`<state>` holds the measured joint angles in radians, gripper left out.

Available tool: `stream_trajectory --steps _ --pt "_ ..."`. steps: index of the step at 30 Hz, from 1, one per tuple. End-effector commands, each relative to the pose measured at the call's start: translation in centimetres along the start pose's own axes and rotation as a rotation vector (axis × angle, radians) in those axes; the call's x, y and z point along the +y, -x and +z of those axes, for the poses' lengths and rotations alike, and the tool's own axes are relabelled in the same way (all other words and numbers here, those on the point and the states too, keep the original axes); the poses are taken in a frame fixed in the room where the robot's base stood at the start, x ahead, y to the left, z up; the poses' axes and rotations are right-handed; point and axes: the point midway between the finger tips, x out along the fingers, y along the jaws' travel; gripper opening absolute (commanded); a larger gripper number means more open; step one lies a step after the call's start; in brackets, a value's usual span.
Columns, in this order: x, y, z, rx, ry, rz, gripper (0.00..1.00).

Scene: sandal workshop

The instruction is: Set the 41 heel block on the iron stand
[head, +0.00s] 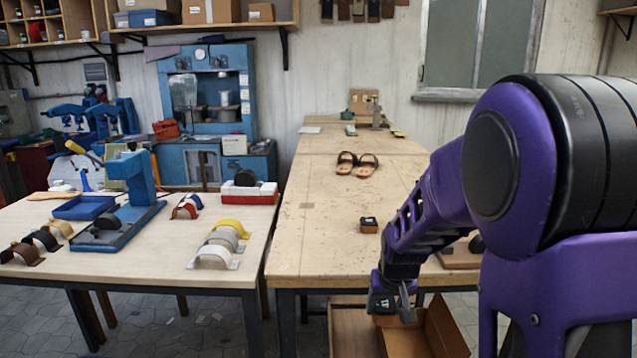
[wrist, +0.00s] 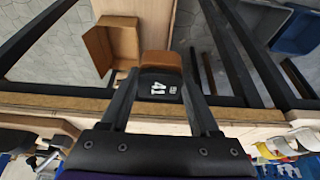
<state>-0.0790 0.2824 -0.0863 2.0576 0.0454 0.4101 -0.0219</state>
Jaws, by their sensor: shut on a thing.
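The 41 heel block (wrist: 161,84) has a dark face with a white 41 and a brown end. My gripper (wrist: 160,98) is shut on it, one finger on each side. In the head view my gripper (head: 393,303) hangs at the front edge of the right bench, with the dark block between its fingers. A blue stand (head: 136,187) with an upright post and flat base is on the left table; I cannot tell for sure whether it is the iron stand. Another small dark and orange block (head: 369,225) lies on the right bench.
The right bench (head: 325,215) is largely bare, with a pair of sandals (head: 357,164) farther back. A blue tray (head: 84,207) and several coloured arched pieces (head: 222,243) are on the left table. An open cardboard box (wrist: 112,45) lies below the gripper, beyond the bench edge.

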Motion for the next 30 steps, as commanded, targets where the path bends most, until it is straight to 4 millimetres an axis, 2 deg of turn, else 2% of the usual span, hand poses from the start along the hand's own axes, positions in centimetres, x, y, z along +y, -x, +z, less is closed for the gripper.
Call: stream_trajectory --steps 1,6,8,14,16,21,24,30 --pt "0.0 -0.8 1.4 -0.006 0.002 -0.001 0.07" --pt "0.1 -3.0 5.1 -0.004 0.013 -0.005 0.07" --pt "0.1 -1.6 4.1 0.003 0.014 -0.006 0.07" --pt "0.1 -0.5 3.6 0.001 0.014 -0.006 0.07" --pt "0.1 -0.8 4.3 -0.003 0.014 -0.005 0.07" --pt "0.2 -3.1 8.2 -0.008 0.013 -0.004 0.07" --pt "0.1 -3.8 9.7 -0.004 0.014 -0.006 0.07" --pt "0.1 -3.9 9.8 0.001 0.014 -0.006 0.07"
